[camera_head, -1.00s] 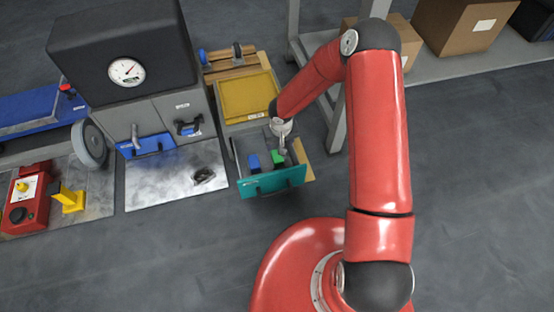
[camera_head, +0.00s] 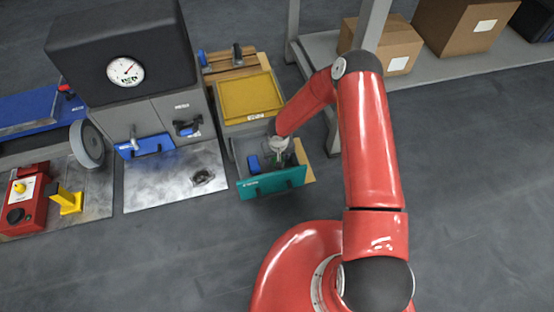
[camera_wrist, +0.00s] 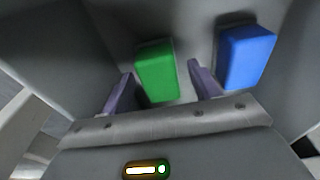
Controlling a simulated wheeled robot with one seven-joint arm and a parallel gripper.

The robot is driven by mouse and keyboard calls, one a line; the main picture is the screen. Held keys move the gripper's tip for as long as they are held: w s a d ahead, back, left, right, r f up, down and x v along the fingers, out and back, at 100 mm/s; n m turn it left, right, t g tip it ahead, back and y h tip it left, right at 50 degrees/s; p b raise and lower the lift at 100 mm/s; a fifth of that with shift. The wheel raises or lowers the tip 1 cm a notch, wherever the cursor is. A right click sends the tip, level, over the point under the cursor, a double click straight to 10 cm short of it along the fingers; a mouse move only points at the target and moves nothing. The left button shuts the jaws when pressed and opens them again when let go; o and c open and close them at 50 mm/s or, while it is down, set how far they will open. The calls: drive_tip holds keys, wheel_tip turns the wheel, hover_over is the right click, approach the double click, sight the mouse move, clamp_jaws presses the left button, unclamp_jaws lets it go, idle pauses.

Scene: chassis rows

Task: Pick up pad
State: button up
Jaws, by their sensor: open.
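A green block (camera_wrist: 157,72) and a blue block (camera_wrist: 247,57) sit apart inside a grey drawer. Which one is called the pad does not show. The drawer, with its teal front (camera_head: 265,185), is pulled open in the head view; there the blue block (camera_head: 254,164) shows at its left, and the green one is mostly hidden by my wrist. My gripper (camera_wrist: 161,70) is open and empty. In the wrist view its two purple fingers lie left and right of the green block, with the blue block outside the right finger. Whether the fingers touch the green block is unclear.
Drawer walls surround my gripper closely. A yellow tray (camera_head: 248,97) lies behind the drawer. A black gauge box (camera_head: 122,55) on grey cabinets and a metal plate (camera_head: 175,178) stand to the left. Cardboard boxes (camera_head: 382,45) sit on a shelf at the right back.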

drive_tip(key=c, duration=1.1)
drive_tip(key=shift+r, duration=0.15)
wheel_tip(320, 180, up, 20)
drive_tip(key=p, duration=0.3)
